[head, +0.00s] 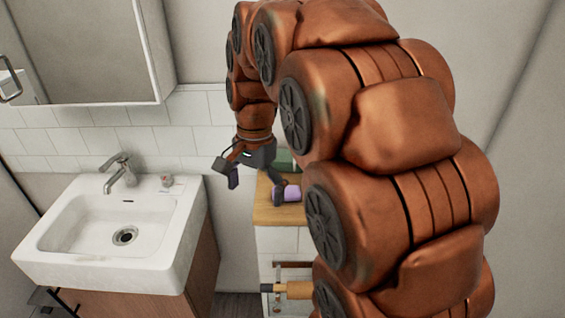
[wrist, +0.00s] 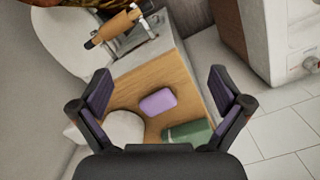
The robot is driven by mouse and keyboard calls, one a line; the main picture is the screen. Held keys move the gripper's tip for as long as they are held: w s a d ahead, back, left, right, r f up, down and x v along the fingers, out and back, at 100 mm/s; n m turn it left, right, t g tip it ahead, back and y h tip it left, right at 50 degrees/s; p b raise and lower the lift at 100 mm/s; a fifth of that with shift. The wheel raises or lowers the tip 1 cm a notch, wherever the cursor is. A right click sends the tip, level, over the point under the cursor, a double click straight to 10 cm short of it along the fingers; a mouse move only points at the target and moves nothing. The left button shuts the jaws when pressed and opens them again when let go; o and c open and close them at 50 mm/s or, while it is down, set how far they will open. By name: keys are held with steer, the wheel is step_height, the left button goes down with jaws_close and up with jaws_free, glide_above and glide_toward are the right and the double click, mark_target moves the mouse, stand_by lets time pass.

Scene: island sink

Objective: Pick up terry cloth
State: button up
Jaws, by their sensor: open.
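A small purple rounded pad (wrist: 158,102) lies flat on a wooden counter top (wrist: 165,75); it may be the terry cloth, but its texture is too small to tell. It also shows in the head view (head: 291,193), partly hidden by a finger. A green object (wrist: 188,132), perhaps rolled cloth, lies near it and is partly cut off by my gripper. My gripper (wrist: 160,84) is open and empty above the counter, the purple pad between its fingers in the wrist view. In the head view my gripper (head: 256,186) hangs at the counter's left edge.
A white round object (wrist: 123,128) stands beside the pad, partly behind the left finger. A white sink (head: 60,257) with a faucet (head: 121,172) is left of the counter, across a gap. A mirror cabinet (head: 95,55) hangs on the tiled wall behind.

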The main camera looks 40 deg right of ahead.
steer(key=w+d+m+b, duration=0.2)
steer(key=w+d+m, duration=0.5)
steer(key=w+d, duration=0.2)
steer(key=m+t+b, duration=0.1)
steer(key=m+t, duration=0.1)
steer(key=m, duration=0.4)
glide_above(283, 155)
steer(key=shift+s+f, duration=0.45)
steer(key=shift+d+f, duration=0.15)
steer(key=shift+f, duration=0.7)
steer(key=shift+w+a+f+p, duration=0.1)
steer(key=shift+w+f+p, duration=0.15)
steer(key=shift+f, duration=0.75)
steer(key=shift+w+a+f+p, duration=0.1)
steer(key=shift+f+p, duration=0.2)
steer(key=shift+f, duration=0.75)
steer(key=shift+w+f+p, duration=0.2)
steer(key=shift+f+p, duration=0.05)
steer(key=shift+f, duration=0.75)
steer(key=shift+c, duration=0.4)
steer(key=c, duration=1)
